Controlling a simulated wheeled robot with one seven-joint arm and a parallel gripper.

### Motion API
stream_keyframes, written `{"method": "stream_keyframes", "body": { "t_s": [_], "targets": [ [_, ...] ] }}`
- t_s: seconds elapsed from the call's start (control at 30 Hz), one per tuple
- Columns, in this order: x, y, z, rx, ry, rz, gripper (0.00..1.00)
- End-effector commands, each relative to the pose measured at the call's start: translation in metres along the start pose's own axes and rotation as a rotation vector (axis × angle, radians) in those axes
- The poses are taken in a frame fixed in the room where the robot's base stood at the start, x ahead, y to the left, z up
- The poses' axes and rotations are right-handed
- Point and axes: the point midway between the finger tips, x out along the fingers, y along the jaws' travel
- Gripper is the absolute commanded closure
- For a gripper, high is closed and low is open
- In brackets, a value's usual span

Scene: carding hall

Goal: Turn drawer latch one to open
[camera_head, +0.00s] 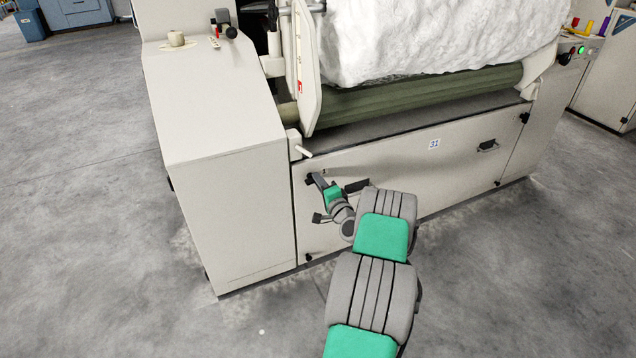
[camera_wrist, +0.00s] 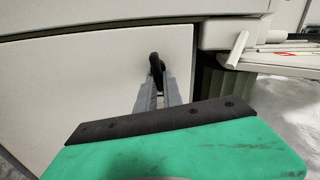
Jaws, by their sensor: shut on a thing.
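The drawer latch (camera_wrist: 155,62) is a small black knob on the cream front panel in the wrist view. My gripper (camera_wrist: 157,85) reaches up to it with both fingers closed around it. In the head view my gripper (camera_head: 316,179) is at the upper left corner of the long drawer panel (camera_head: 415,170), and the latch there is mostly hidden by the fingers. A small dark mark shows beside it. The latch's exact turn angle cannot be told. The drawer panel looks flush with the machine.
A white lever (camera_wrist: 237,48) juts out above and right of my gripper. A dark recessed handle (camera_head: 487,146) and another black latch (camera_head: 524,118) are at the panel's right. A cream cabinet (camera_head: 240,200) stands at left. The grey floor in front is clear.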

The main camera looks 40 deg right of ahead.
Motion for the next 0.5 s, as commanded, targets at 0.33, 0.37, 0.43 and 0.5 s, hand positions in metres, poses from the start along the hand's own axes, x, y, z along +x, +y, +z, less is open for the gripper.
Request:
{"method": "stream_keyframes", "body": {
  "t_s": [0.33, 0.37, 0.43, 0.5],
  "targets": [
    [0.0001, 0.0022, 0.0004, 0.157, -0.001, 0.0, 1.0],
    [0.0001, 0.0023, 0.0004, 0.163, -0.001, 0.0, 1.0],
    [0.0001, 0.0024, 0.0004, 0.175, -0.001, 0.0, 1.0],
    [0.0001, 0.0025, 0.0004, 0.183, 0.0, 0.0, 1.0]
  ]
}}
